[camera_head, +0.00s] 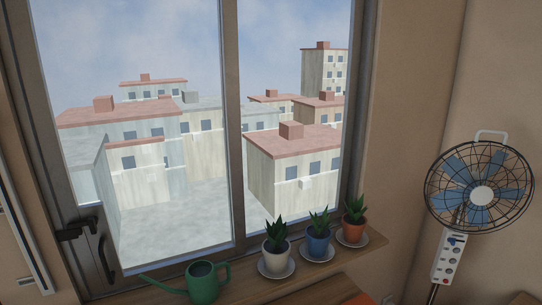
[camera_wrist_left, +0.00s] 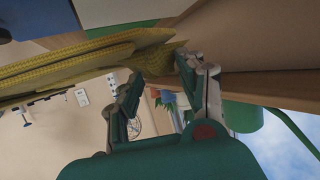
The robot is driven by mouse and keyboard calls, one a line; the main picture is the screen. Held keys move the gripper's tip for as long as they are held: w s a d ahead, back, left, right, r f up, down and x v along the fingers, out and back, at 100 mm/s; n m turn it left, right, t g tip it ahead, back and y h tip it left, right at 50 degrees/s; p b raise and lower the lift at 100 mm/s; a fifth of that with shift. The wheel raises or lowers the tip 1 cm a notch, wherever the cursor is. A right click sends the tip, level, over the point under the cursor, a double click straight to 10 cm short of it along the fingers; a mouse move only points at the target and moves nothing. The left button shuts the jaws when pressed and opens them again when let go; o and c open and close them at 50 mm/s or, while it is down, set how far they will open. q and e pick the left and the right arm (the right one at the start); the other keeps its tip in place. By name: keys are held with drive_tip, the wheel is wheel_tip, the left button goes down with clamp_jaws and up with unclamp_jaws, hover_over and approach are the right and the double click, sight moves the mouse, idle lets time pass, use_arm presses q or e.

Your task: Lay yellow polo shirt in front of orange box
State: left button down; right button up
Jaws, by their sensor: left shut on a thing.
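In the left wrist view, the yellow polo shirt (camera_wrist_left: 75,65) is a bunched, ribbed yellow fold that runs from the left edge to my left gripper (camera_wrist_left: 159,62). The gripper's fingertips are closed on the end of this fold. The rest of the shirt is out of frame. Neither gripper shows in the head view. I cannot make out the orange box for certain; only a small orange patch (camera_head: 361,299) shows at the bottom edge of the head view.
A green watering can (camera_head: 203,283) and several potted plants, one in a white pot (camera_head: 277,257), stand on the window sill (camera_head: 330,268). A fan (camera_head: 481,196) stands at the right. Green and blue surfaces lie near the top of the wrist view.

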use_arm(q)
drive_tip(key=w+a+r+n+t+y+b, duration=0.15)
drive_tip(key=w+r+n+y+b, duration=0.3)
drive_tip(key=r, duration=0.55)
drive_tip(key=s+a+r+n+y+b, duration=0.1)
drive_tip(key=s+r+n+y+b, duration=0.1)
drive_tip(key=s+r+b, duration=0.3)
drive_tip(key=shift+s+a+r+t+y, duration=0.15)
drive_tip(key=shift+s+r+t+y, duration=0.3)
drive_tip(key=shift+s+r, duration=0.45)
drive_tip(key=shift+f, duration=0.1)
